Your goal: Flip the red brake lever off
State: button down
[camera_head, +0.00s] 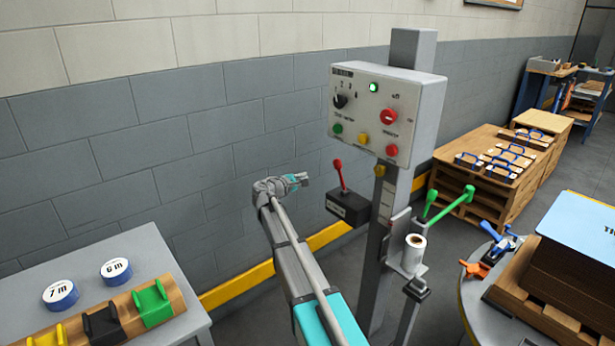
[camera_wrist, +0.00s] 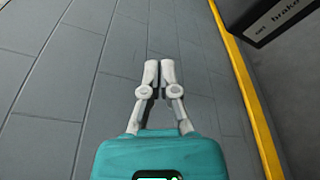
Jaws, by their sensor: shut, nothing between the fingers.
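The red brake lever (camera_head: 339,168) stands up from a black box (camera_head: 348,209) on the side of a grey post, its knob tilted slightly left. My gripper (camera_head: 301,178) is to the left of the lever at about the height of its shaft, apart from it. In the wrist view my gripper (camera_wrist: 159,70) is shut and empty, its two fingertips close together above the grey surface. The black box shows at the top right of the wrist view (camera_wrist: 272,30), with the word "brake" on it. The lever itself is not in the wrist view.
A control panel (camera_head: 385,112) with a lit green lamp, knobs and buttons is above the lever. Green handles (camera_head: 450,203) and a white roll (camera_head: 413,252) are right of the post (camera_head: 378,270). A grey wall (camera_head: 150,150) with a yellow strip stands behind.

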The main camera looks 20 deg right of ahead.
aim_at(341, 176)
jog(key=w+d, duration=0.2)
jog(key=d, duration=0.8)
jog(key=shift+w+d+r+p, duration=0.25)
jog(key=shift+d+r+p, duration=0.1)
jog(key=shift+p, duration=0.05)
